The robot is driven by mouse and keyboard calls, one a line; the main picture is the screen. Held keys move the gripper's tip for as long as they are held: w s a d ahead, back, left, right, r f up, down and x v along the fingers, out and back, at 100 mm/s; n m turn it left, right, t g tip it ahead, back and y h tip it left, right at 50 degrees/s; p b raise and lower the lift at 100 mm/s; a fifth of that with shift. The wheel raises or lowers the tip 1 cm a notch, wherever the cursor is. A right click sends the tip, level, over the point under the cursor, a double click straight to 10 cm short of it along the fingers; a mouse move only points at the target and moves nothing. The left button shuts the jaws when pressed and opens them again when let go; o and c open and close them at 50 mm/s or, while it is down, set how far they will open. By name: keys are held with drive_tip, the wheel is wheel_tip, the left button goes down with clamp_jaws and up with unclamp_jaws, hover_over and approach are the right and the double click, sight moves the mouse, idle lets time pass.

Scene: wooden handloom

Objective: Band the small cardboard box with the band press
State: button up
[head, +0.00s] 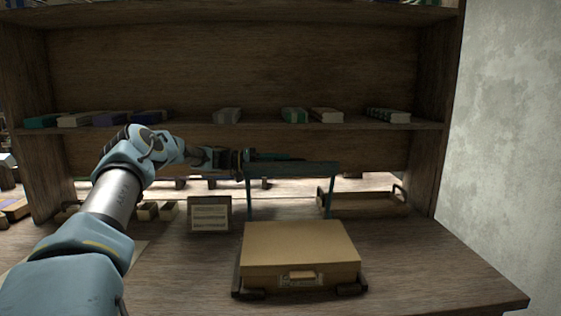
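The small cardboard box (299,242) is tan and lies flat at the front of the worktop. A small tab or clasp shows on its front face. It sits on the dark base of the band press (294,169), whose dark stops show at the box's front corners. The press's teal posts and crossbar stand upright behind the box. My arm reaches in from the lower left. My gripper (272,157) points right, at the left part of the crossbar. The fingers overlap the bar in the picture, and I cannot tell whether they touch or grip it.
A small framed card (209,214) stands left of the press. A wooden tray with handles (362,203) is behind it at right. Small blocks (157,210) lie at left. A shelf with books (326,115) hangs low over the bench. The worktop right of the box (425,265) is clear.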

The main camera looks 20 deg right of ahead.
clamp_jaws()
drive_tip(key=shift+f, duration=0.1)
idle(0.9)
